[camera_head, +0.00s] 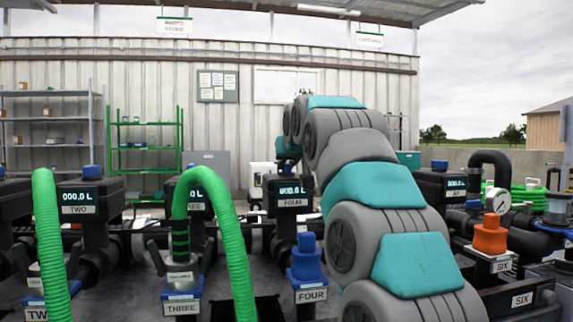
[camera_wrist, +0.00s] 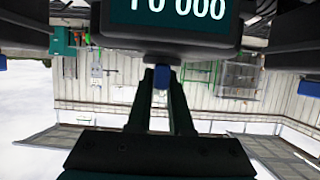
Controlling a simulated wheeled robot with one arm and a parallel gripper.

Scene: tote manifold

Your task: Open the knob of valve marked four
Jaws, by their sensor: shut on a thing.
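The meter box marked FOUR (camera_head: 292,192) stands in the middle of the head view, with a lit display and a white label. In the wrist view, which is upside down, my gripper (camera_wrist: 161,70) is shut on a small blue knob (camera_wrist: 161,78) next to the dark box with the lit display (camera_wrist: 180,12). In the head view my arm comes down behind box four, and the knob on its top is hidden or too small to make out. Whether the knob is turned cannot be told.
Below box four is a blue-capped coupling with a FOUR label (camera_head: 306,258). Green hoses (camera_head: 215,225) arch up at two and three on the left. At six, an orange cap (camera_head: 490,236) and a gauge (camera_head: 497,201) stand right of my arm. Green shelves (camera_head: 147,142) stand behind.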

